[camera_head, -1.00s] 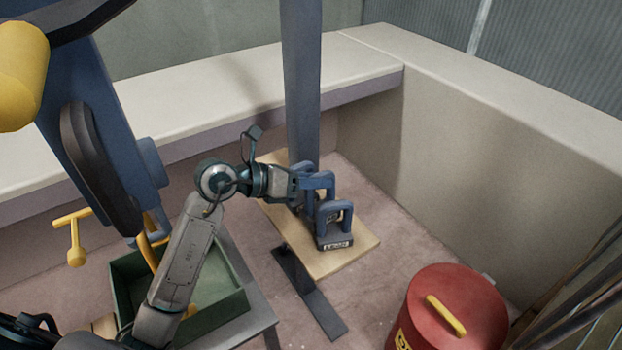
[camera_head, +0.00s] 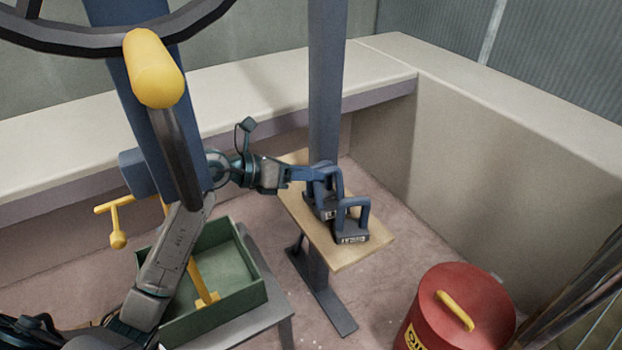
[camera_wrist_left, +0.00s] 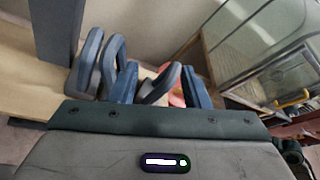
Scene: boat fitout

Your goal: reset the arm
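My left gripper (camera_head: 312,173) reaches in from the left at the far left weight. Its two blue fingers (camera_wrist_left: 158,88) stand apart in the wrist view, with a slanted blue handle (camera_wrist_left: 158,84) between them and gaps showing beside it. Two dark weights with blue loop handles stand upright on a wooden board: one (camera_head: 322,206) by the gripper, partly hidden by it, and one (camera_head: 350,232) nearer and to the right. I cannot tell whether a finger touches a handle. My right gripper is not in view.
The wooden board (camera_head: 372,247) is fixed by a blue post (camera_head: 325,110). A green tray (camera_head: 235,262) with a yellow-handled thing stands left on a grey table. A red bin (camera_head: 455,315) stands front right. A wheel with a yellow knob (camera_head: 155,70) hangs close in front, upper left.

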